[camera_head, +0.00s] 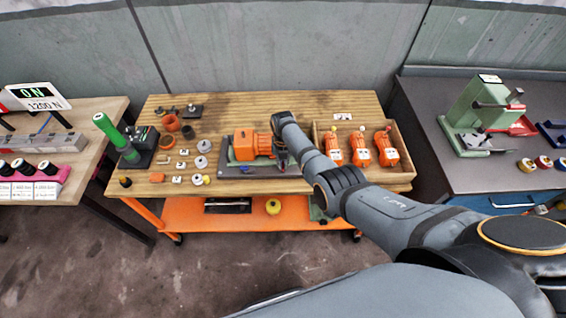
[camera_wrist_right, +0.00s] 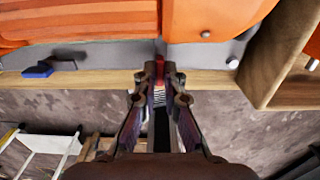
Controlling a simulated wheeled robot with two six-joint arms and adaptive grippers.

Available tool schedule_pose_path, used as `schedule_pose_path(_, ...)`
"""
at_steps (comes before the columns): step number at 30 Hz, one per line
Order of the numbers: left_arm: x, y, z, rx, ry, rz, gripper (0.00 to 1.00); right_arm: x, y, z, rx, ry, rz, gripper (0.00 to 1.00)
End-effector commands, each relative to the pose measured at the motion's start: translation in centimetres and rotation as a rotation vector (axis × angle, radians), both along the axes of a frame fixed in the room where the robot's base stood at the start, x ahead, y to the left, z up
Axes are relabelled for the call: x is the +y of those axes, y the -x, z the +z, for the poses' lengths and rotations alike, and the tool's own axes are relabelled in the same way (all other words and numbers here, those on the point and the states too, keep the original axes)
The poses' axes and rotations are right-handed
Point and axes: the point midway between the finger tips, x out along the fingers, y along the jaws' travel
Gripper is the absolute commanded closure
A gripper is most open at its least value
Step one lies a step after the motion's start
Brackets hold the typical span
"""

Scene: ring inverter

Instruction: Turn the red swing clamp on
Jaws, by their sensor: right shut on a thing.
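The red swing clamp (camera_wrist_right: 160,66) shows only as a small red patch between my right fingertips in the right wrist view. In the head view it is hidden behind my right arm. My right gripper (camera_wrist_right: 160,82) points at the near edge of a grey base plate and is shut on the red part. In the head view this gripper (camera_head: 281,158) is at the right end of the plate (camera_head: 235,172), beside an orange machine body (camera_head: 243,146). I cannot tell the clamp's angle. My left gripper is not in view.
A wooden tray (camera_head: 407,177) with several orange units stands close to the right of my gripper. Several small rings and parts lie left on the wooden bench (camera_head: 230,105), near a green-handled press (camera_head: 116,136). A green press (camera_head: 480,108) stands on the right table.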

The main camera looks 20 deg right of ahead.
Motion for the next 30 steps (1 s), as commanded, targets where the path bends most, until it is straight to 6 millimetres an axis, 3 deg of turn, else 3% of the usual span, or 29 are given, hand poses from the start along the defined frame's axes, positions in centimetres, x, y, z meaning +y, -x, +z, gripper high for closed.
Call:
schedule_pose_path(17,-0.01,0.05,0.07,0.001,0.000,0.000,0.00,0.03,0.14,-0.12,0.004,0.000,0.034,1.00)
schedule_pose_path(18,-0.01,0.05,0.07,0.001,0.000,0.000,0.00,0.03,0.14,-0.12,0.004,0.000,0.034,0.90)
schedule_pose_path(23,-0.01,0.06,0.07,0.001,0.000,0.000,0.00,0.03,0.11,-0.09,0.003,-0.001,0.033,0.69)
schedule_pose_path(30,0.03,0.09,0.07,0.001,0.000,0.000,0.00,0.01,0.04,-0.03,0.001,0.000,0.032,0.69)
